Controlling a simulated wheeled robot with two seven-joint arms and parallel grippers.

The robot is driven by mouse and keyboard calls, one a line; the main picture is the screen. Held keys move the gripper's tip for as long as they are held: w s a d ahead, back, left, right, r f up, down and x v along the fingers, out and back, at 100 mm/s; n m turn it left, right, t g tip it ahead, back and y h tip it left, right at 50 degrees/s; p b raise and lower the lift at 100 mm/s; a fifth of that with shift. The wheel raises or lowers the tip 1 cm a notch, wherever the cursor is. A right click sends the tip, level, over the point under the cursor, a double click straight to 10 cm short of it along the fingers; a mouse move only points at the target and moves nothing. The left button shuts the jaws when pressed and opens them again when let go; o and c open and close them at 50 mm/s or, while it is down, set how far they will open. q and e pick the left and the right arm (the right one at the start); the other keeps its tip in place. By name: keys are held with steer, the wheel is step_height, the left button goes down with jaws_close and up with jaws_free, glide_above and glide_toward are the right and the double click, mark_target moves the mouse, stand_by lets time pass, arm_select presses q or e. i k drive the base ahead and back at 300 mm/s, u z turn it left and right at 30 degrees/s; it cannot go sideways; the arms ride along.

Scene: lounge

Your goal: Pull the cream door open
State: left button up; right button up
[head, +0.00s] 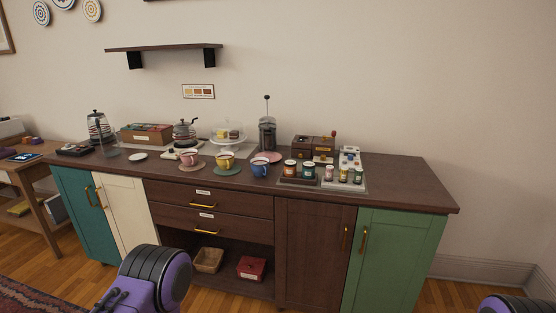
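The cream door (128,217) is the second door from the left on the dark wood sideboard, and it looks shut. Its upright brass handle (99,197) is near its left edge, close to the handle of the teal door beside it. A purple and black link of my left arm shows at the bottom, in front of and to the right of the cream door's lower part. Only a small piece of my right arm shows at the bottom right corner. The fingers of both grippers are out of view.
The teal door (82,215) adjoins the cream door on the left. Drawers (210,200) adjoin on the right, above an open shelf with a basket (208,260) and a red box (251,268). Cups and jars stand on the sideboard top (410,180). A wooden side table (35,165) stands left.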

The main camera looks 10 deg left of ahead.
mark_target(123, 198)
steer(key=i, duration=0.7)
steer(key=u, duration=2.6)
steer(key=i, duration=2.55)
steer(key=z, duration=2)
